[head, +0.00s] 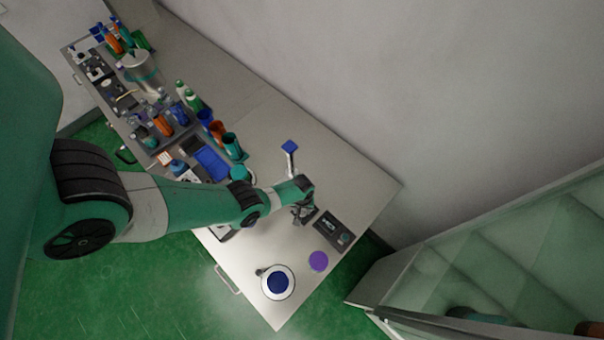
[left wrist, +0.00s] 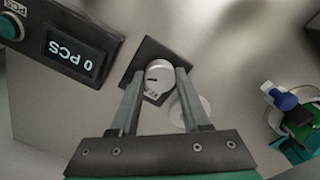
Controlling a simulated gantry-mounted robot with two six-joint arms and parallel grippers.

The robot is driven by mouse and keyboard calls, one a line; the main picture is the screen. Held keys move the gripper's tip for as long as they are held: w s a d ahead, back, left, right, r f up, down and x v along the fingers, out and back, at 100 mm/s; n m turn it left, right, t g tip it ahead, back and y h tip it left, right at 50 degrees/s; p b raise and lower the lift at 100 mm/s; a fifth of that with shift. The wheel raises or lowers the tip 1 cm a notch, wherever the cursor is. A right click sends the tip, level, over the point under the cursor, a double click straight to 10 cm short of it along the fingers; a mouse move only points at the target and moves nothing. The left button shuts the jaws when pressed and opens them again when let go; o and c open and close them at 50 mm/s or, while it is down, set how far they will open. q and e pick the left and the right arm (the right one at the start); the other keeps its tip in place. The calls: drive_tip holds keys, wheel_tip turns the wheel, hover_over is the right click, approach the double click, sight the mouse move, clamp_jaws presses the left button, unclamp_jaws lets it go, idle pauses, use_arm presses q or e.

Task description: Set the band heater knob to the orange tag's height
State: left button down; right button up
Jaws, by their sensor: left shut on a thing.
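My left gripper (head: 303,213) reaches down over the right part of the bench. In the left wrist view its two fingers (left wrist: 160,76) are shut on a round pale grey knob (left wrist: 158,70) with a short dark mark on its face. The knob sits on a dark square plate (left wrist: 150,49). A small pale label (left wrist: 155,97) with dark marks shows just below the knob, between the fingers. I cannot make out an orange tag in either view. In the head view the gripper hides the knob. My right gripper is not in view.
A dark counter box (head: 333,229) reading "0 PCS" in the wrist view (left wrist: 75,52) stands close beside the plate. A purple disc (head: 318,261) and a white round container with a blue centre (head: 278,282) lie nearby. Bottles and trays crowd the bench's far left.

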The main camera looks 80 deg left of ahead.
sight(302, 211)
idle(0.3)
use_arm(q)
drive_tip(key=shift+c, duration=1.9)
unclamp_jaws()
wheel_tip(302, 211, up, 12)
drive_tip(key=p, duration=1.1)
drive_tip(key=shift+f+p, duration=0.2)
drive_tip(key=shift+p, duration=0.1)
